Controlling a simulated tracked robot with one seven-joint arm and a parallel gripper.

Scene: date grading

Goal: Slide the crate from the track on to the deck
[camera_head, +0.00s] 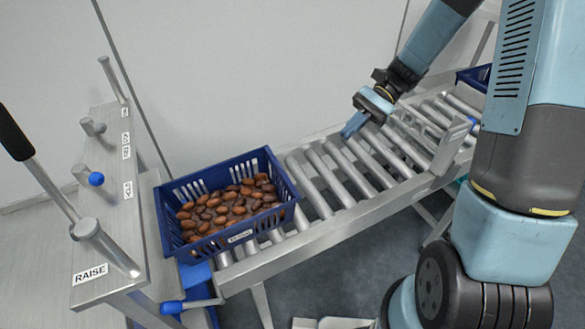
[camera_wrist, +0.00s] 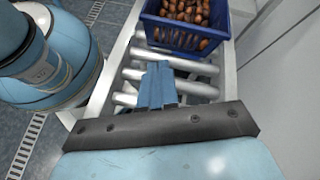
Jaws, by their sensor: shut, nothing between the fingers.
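The blue crate (camera_head: 262,222), full of brown dates, sits at the left end of the roller track (camera_head: 347,210), beside the deck. In the wrist view the crate (camera_wrist: 185,44) is ahead, at the top of the picture.
Another blue crate (camera_head: 474,76) is at the track's far right.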

